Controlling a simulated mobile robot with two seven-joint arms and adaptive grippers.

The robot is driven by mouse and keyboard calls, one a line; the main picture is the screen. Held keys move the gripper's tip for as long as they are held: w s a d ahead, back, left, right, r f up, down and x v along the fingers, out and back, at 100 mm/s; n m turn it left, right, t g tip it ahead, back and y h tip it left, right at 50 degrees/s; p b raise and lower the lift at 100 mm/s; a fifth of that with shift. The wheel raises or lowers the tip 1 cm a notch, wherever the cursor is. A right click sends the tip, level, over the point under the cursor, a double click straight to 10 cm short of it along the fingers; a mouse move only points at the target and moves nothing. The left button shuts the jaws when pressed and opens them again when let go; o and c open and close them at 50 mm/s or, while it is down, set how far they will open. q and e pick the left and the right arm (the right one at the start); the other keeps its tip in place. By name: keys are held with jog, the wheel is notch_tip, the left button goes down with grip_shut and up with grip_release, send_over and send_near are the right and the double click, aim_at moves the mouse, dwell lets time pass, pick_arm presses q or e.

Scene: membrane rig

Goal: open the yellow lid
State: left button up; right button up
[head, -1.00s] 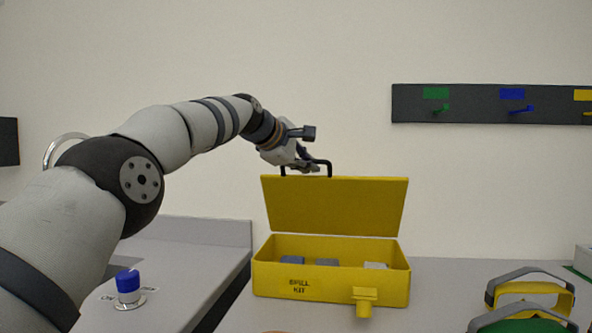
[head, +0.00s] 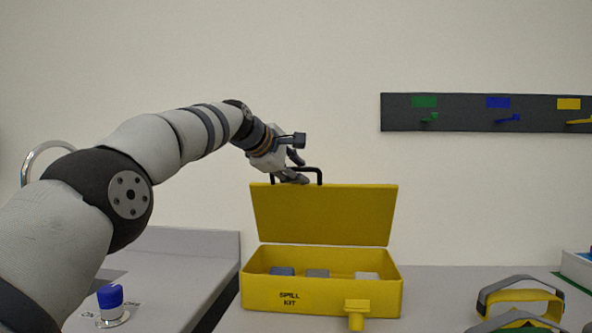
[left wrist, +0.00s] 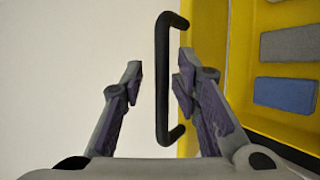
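The yellow lid (head: 325,215) stands raised, roughly upright, at the back edge of the yellow spill kit box (head: 325,296). The box is open, with grey and pale blocks showing inside. A black handle (head: 321,175) sits on the lid's top edge. My left gripper (head: 299,168) is at the handle's left part. In the left wrist view, the fingers of my left gripper (left wrist: 157,85) are apart, with the handle (left wrist: 163,105) between them. The handle is nearer the right finger, and a gap shows on the left side. My right gripper is not in view.
A blue-topped knob (head: 110,296) stands on the left counter. Yellow and green pieces with grey handles (head: 520,283) are at the right front. A dark rail (head: 455,113) with coloured hooks is on the wall. Counter right of the box is partly clear.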

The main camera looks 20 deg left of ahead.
pick_arm(q)
jog(key=shift+f, duration=0.1)
jog(key=v, duration=0.7)
jog(key=shift+s, duration=0.2)
jog(key=shift+a, duration=0.1)
